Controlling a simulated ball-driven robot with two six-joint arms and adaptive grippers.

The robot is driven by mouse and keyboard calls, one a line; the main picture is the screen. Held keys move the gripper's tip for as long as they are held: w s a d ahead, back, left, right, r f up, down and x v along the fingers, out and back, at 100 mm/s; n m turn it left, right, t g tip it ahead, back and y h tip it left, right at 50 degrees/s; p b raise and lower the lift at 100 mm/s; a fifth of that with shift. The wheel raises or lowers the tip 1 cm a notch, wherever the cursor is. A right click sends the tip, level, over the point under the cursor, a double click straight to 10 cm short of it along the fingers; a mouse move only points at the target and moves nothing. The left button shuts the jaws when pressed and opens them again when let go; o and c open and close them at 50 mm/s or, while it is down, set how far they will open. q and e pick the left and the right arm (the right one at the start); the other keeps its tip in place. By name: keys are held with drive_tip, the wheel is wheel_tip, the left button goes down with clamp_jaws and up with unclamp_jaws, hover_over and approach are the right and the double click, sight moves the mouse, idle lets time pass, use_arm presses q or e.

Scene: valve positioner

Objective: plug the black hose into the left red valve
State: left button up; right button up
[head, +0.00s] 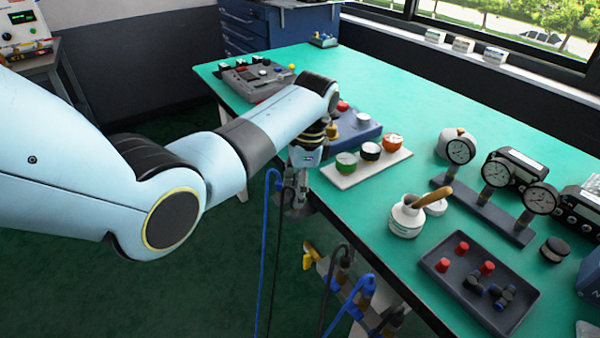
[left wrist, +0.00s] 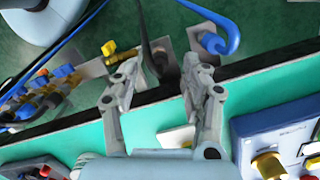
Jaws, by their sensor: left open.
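My left gripper (head: 297,205) is at the near edge of the green table, pointing down. In the left wrist view its two fingers (left wrist: 160,68) are apart, with a dark hose end (left wrist: 160,55) showing between them; I cannot tell whether they touch it. The black hose (left wrist: 147,22) leads up from that end; in the head view a black hose (head: 262,280) hangs beside a blue one. A red knob (head: 343,106) shows on the blue box behind my left wrist; I cannot tell if it is the left red valve. My right gripper is not seen.
The blue box (left wrist: 250,130) has a yellow knob. A row of fittings with blue hoses (head: 355,295) and a yellow handle (head: 309,256) hangs off the table edge. A white plate (head: 350,181) with three round caps, a white pot (head: 406,218) and a dark tray (head: 440,265) stand nearby.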

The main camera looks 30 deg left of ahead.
use_arm(q)
drive_tip(key=shift+s+a+f+b, duration=0.1)
drive_tip(key=shift+f+b, duration=0.05)
drive_tip(key=shift+f, duration=0.75)
drive_tip(key=shift+s+a+f+b, duration=0.1)
drive_tip(key=shift+f+b, duration=0.05)
drive_tip(key=shift+f, duration=0.7)
clamp_jaws()
